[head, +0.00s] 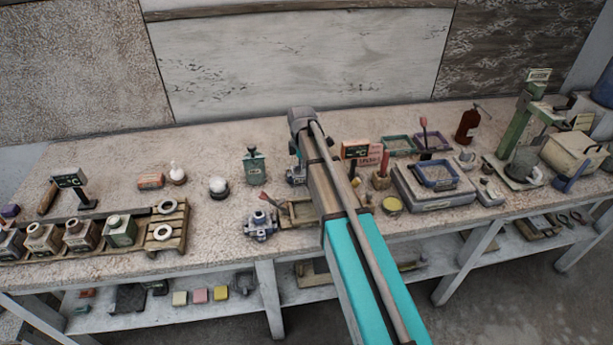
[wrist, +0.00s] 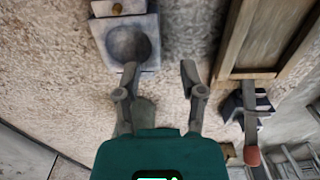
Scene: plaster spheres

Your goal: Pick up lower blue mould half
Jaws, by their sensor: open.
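In the wrist view a blue-grey mould half (wrist: 146,62) with a round hollow lies on the table at upper left, hollow facing up. A similar blue-grey part with a brass-coloured peg adjoins its upper edge. My gripper (wrist: 159,70) is open, with nothing between its fingertips. The left fingertip overlaps the block's lower edge in the picture; I cannot tell whether they touch. In the head view a small blue-grey piece (head: 293,178), likely the mould, shows beside my arm, which hides part of it. My gripper is hidden there.
A wooden tray (wrist: 236,50) lies right of the mould, with a dark blue clamp-like device (wrist: 236,106) with a red-tipped handle below it. The device stands at the table's front (head: 261,230). A green canister (head: 254,169) stands left of the mould. Bare table lies behind.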

